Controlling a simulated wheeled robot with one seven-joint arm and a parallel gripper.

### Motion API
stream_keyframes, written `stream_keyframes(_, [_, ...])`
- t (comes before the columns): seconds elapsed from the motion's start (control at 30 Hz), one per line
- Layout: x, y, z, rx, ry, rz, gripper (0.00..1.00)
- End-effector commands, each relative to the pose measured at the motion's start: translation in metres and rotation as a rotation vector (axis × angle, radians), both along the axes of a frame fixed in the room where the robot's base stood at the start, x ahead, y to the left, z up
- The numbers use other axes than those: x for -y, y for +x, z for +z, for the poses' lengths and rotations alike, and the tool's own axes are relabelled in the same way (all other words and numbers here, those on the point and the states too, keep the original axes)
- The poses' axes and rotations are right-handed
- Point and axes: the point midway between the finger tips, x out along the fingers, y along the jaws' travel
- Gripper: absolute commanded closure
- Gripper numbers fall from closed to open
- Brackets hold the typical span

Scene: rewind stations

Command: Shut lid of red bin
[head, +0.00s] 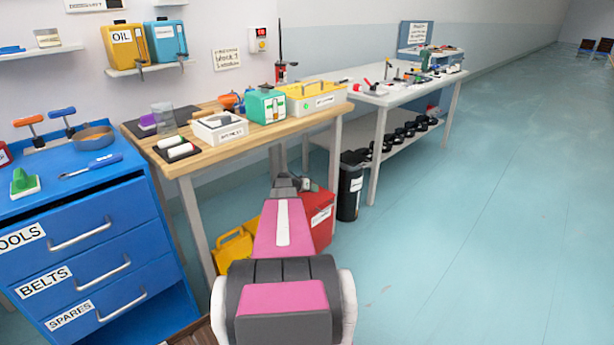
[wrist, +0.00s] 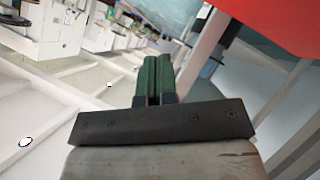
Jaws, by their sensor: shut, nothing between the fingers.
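The red bin (head: 322,217) stands on the floor under the front of the wooden bench in the head view. It has a white label, and my pink arm hides its left part. I cannot make out how its lid stands. A flat red surface (wrist: 285,22), apparently part of this bin, fills the top right corner of the wrist view. My gripper (head: 287,180) is beside the bin's upper part in the head view, partly hidden by my arm. In the wrist view my gripper's green fingers (wrist: 155,75) are together with nothing between them, left of the red surface and apart from it in the picture.
A yellow bin (head: 234,252) stands left of the red bin, and a black bin (head: 350,188) stands to its right. The wooden bench (head: 200,160) is above them. A blue drawer cabinet (head: 90,240) is at the left. The floor at the right is clear.

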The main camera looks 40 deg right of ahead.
Motion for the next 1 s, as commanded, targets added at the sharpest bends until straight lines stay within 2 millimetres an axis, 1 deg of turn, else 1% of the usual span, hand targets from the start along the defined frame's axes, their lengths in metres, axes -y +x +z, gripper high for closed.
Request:
stream_keyframes(0.03, [0.0, -0.009, -0.012, 0.039, 0.005, -0.001, 1.0])
stream_keyframes(0.2, [0.001, -0.022, -0.049, 0.179, 0.015, -0.001, 1.0])
stream_keyframes(0.4, [0.003, -0.03, -0.084, 0.305, 0.024, -0.002, 1.0])
stream_keyframes(0.5, [0.003, -0.031, -0.097, 0.298, 0.024, -0.001, 1.0])
stream_keyframes(0.7, [0.004, -0.033, -0.112, 0.297, 0.023, 0.001, 1.0])
stream_keyframes(1.0, [0.004, -0.034, -0.118, 0.297, 0.024, -0.001, 1.0])
